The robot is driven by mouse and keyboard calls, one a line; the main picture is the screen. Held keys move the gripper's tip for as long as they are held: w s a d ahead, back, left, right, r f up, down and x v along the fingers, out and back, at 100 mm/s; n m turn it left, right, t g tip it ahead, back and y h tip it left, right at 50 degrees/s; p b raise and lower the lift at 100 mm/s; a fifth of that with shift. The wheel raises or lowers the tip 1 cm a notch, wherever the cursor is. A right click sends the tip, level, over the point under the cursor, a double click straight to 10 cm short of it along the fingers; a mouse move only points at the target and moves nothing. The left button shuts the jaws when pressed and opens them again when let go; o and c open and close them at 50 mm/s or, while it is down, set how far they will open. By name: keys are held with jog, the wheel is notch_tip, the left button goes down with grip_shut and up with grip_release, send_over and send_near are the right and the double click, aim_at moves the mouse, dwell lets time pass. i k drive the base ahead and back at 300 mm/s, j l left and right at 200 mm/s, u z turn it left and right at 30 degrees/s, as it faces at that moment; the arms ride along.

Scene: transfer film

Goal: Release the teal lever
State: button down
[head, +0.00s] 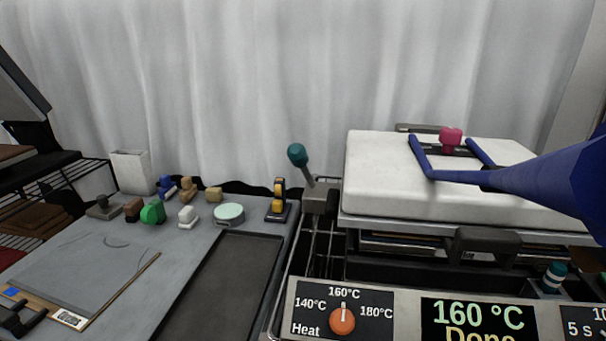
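The teal lever (298,156) stands at the left of the press, its teal knob on a grey shaft that leans up and left from a grey block (319,199). My gripper (440,142) is at the right, over the white press pad (400,188), well apart from the teal lever. Its two blue fingers are spread, one on each side of a pink knob (451,139), with gaps between them and the knob. The gripper looks empty.
The heat dial (342,319) points to 160°C, and the display (470,318) reads 160 °C and Done. A teal-and-white striped knob (554,277) sits at the front right. Small coloured objects and a black tray (228,290) are on the left table.

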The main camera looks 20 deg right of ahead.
aim_at(297, 153)
jog(key=i+j, duration=0.35)
jog(key=j, duration=0.2)
jog(key=i+j+u, duration=0.15)
jog(key=i+j, duration=0.15)
jog(key=j, duration=0.2)
